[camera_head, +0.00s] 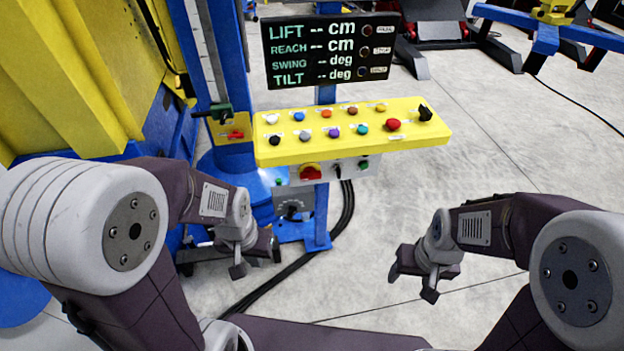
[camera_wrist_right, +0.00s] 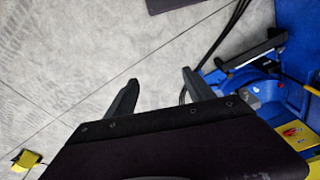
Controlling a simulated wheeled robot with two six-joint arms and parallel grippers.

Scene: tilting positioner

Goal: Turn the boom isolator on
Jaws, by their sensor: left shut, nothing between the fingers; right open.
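A red rotary switch on a yellow plate (camera_head: 311,173) sits on the grey box under the yellow button panel (camera_head: 352,134). A small red lever (camera_head: 236,134) lies on a yellow plate on the blue column to its left. No label is readable, so I cannot tell which is the boom isolator. My left gripper (camera_head: 257,260) is shut and empty, below and left of the grey box, touching neither control. My right gripper (camera_head: 413,284) is open and empty over the floor, right of and below the panel; its fingers also show in the right wrist view (camera_wrist_right: 160,82).
A display (camera_head: 330,50) with LIFT, REACH, SWING and TILT lines stands above the panel. Several coloured buttons and a red mushroom button (camera_head: 393,124) are on the panel. A grey dial box (camera_head: 291,208) hangs below. Black cables run down the post.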

